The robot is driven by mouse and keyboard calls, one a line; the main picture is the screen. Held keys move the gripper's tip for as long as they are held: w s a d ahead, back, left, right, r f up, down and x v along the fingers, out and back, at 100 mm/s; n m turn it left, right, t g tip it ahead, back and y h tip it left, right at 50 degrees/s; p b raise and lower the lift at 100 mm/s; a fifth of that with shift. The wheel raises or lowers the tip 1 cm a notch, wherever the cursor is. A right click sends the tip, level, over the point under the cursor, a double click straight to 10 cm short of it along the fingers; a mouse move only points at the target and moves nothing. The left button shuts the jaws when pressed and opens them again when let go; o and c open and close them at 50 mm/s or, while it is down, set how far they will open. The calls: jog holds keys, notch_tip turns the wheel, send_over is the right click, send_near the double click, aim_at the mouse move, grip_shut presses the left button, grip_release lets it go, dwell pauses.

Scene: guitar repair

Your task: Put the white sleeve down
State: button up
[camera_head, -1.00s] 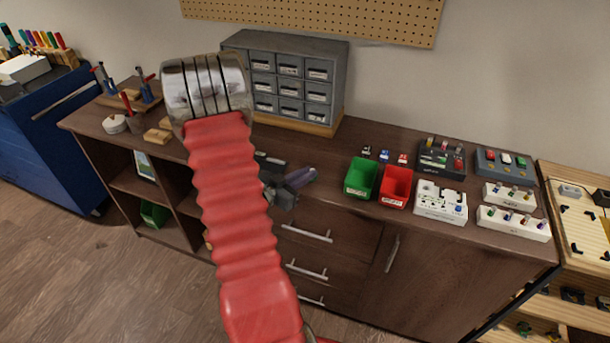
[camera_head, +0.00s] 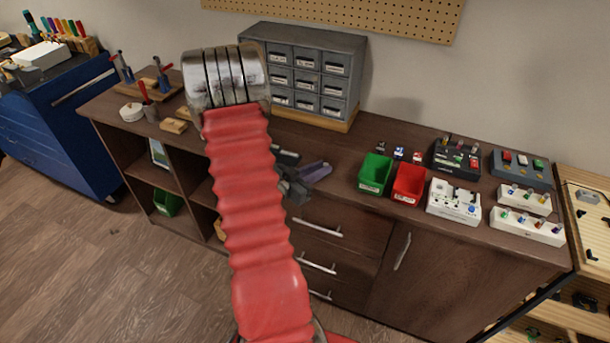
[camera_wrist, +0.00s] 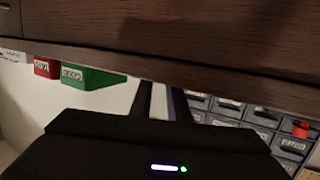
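My gripper (camera_head: 294,185) is over the counter in front of the drawer cabinet, partly hidden behind my red arm. A flat purple piece (camera_head: 315,172) shows at its right; I cannot tell whether it is a finger or a separate thing. In the wrist view two dark fingers (camera_wrist: 163,102) stick out with a pale band between them. I cannot tell whether the band is the wall behind or a white sleeve. No white sleeve can be made out with certainty. Small blocks stand behind the bins, one blue and white (camera_head: 399,153).
The green bin (camera_head: 372,187) and red bin (camera_head: 408,192) stand right of my gripper. White and dark boxes with coloured knobs (camera_head: 455,204) fill the counter's right end. The grey drawer cabinet (camera_head: 350,60) stands behind. Some bare counter (camera_head: 338,150) lies between cabinet and bins.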

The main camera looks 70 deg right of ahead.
jog(key=shift+w+f, duration=0.15)
jog(key=shift+f, duration=0.1)
jog(key=shift+w+a+r, duration=0.15)
jog(key=shift+w+a, duration=0.05)
jog(key=shift+a, duration=0.05)
jog(key=v, duration=1.3)
jog(key=shift+w+r, duration=0.2)
jog(key=shift+r, duration=0.1)
jog(key=shift+d, duration=0.1)
